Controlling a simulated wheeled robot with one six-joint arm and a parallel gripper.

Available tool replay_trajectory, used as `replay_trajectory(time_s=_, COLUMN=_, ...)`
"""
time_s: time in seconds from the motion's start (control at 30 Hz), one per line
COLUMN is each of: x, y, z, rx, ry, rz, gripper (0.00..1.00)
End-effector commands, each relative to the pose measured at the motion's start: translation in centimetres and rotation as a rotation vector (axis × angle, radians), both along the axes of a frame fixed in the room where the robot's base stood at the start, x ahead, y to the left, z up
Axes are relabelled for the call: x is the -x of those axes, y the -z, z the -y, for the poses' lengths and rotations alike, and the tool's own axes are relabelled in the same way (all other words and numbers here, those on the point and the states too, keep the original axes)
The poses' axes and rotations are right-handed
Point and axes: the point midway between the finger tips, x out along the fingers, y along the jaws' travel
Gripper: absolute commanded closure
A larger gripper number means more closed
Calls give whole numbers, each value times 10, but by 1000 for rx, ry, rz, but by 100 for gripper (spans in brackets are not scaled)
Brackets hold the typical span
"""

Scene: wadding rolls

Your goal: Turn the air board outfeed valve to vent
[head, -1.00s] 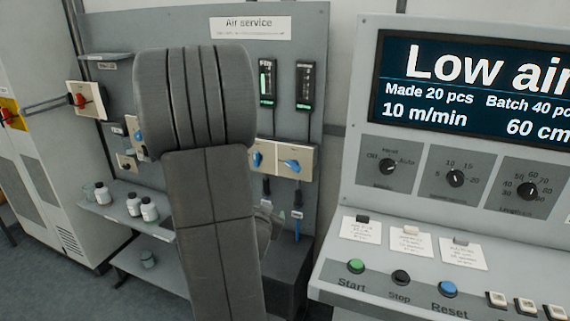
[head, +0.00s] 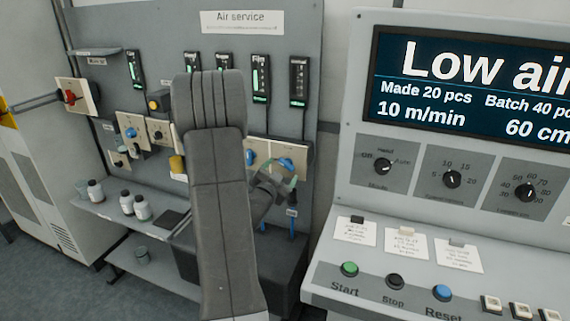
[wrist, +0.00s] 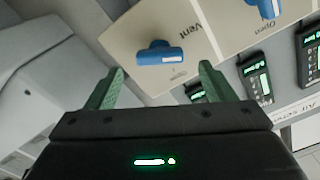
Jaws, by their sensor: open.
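The air board (head: 225,55), headed "Air service", carries several valves and gauges. Two blue valve handles sit side by side at its lower right: a left one (head: 251,157) and a right one (head: 284,164). In the wrist view a blue handle (wrist: 160,54) lies across a beige plate (wrist: 125,35) marked "Vent" and "Open", upside down. A second blue handle (wrist: 267,8) is at the top edge. My gripper (wrist: 160,84) is open, its green fingertips either side of the nearer handle and apart from it. In the head view my gripper (head: 277,188) is just below the right handle. I cannot read which valve is outfeed.
A console with a "Low air" screen (head: 470,85) stands at the right. Several bottles stand on a shelf (head: 105,208) at the left. A dark box (head: 285,250) is below the valves. My arm hides the middle of the board.

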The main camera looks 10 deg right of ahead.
Motion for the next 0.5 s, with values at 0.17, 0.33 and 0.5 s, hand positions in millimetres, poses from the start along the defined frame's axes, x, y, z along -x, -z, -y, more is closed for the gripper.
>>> replay_trajectory(time_s=0.17, x=-23, y=-1, z=16, rx=0, ry=1, rz=0, gripper=24)
replay_trajectory(time_s=0.33, x=-32, y=0, z=22, rx=1, ry=0, rz=-1, gripper=24)
replay_trajectory(time_s=0.5, x=-34, y=0, z=23, rx=0, ry=0, rz=-1, gripper=24)
